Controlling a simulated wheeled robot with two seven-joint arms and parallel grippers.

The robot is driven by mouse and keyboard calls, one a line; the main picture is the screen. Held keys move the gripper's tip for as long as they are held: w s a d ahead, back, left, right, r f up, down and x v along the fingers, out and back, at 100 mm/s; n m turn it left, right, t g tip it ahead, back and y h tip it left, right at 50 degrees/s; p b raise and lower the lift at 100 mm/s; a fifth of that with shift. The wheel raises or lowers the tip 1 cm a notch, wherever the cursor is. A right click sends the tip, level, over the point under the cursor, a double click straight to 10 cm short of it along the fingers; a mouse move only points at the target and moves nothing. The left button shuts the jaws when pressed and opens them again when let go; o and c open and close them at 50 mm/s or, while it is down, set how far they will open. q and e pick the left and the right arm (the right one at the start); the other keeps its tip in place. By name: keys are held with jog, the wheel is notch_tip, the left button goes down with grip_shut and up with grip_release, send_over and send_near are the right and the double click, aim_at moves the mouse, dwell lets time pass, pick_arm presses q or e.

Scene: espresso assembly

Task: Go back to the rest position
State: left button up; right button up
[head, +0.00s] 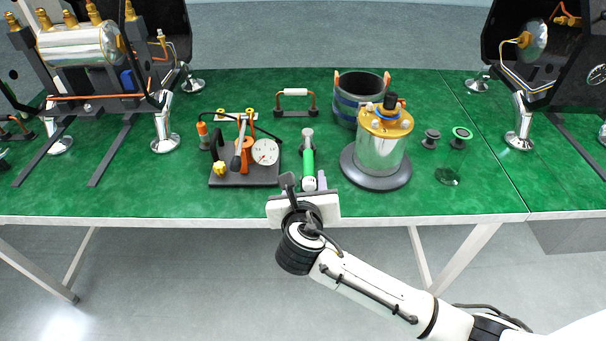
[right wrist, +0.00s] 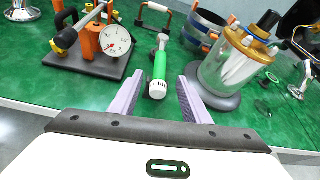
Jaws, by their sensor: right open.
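My right gripper (head: 306,186) is over the front edge of the green table (head: 250,207), its arm coming in from the lower right. In the right wrist view its two pale fingers (right wrist: 154,97) are spread wide with nothing shut between them. A green-handled tool (right wrist: 159,68) with a white end cap lies on the table ahead of and between the fingers; it also shows in the head view (head: 308,165). I cannot tell whether a finger touches it. My left gripper is not in view.
A black base with a dial gauge (head: 264,152) stands left of the gripper. A silver canister with a brass top (head: 379,155) stands right, before a dark pot (head: 349,102). A white-handled bracket (head: 295,92) is behind. Machine frames stand at both sides. Floor in front is clear.

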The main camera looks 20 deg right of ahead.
jog(key=shift+s, duration=0.2)
jog(key=s+a+f+m+g+y, duration=0.3)
jog(key=s+f+m+g+y, duration=0.15)
jog(key=s+f+m, duration=1.05)
jog(key=s+d+f+m+y, duration=0.1)
jog(key=s+d+f+m, duration=0.1)
jog(key=s+m, duration=0.3)
jog(key=s+d+f+m+y, duration=0.1)
jog(key=s+m, duration=0.5)
jog(key=m, duration=0.6)
notch_tip(320, 180, down, 2)
jog(key=shift+s+d+f, duration=0.1)
jog(key=shift+s+d, duration=0.15)
jog(key=shift+d, duration=0.4)
jog(key=shift+t+y, duration=0.25)
